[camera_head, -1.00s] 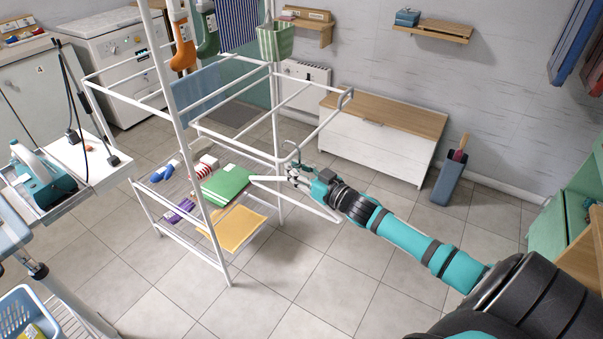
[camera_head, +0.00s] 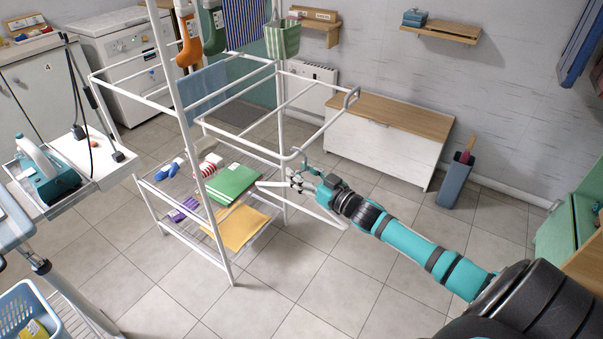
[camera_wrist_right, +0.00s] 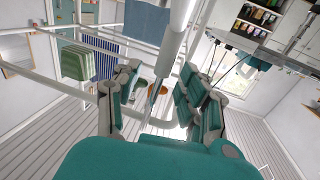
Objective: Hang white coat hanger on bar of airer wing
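The white coat hanger (camera_head: 318,206) is at the front right corner of the airer wing (camera_head: 318,133) in the head view. Its hook is up at the wing's bar; whether the hook rests over the bar I cannot tell. My right gripper (camera_head: 299,181) is at the top of the hanger, just below the corner. In the right wrist view, the fingers of my right gripper (camera_wrist_right: 160,72) stand apart, with a white tube between or behind them. No firm grip on the hanger shows. My left gripper is not in view.
The airer's lower shelf holds a green folded cloth (camera_head: 235,184), a yellow cloth (camera_head: 240,228) and small socks. A white chest with a wooden top (camera_head: 385,145) stands behind. A grey-blue bin (camera_head: 453,184) is at the right. The floor in front is clear.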

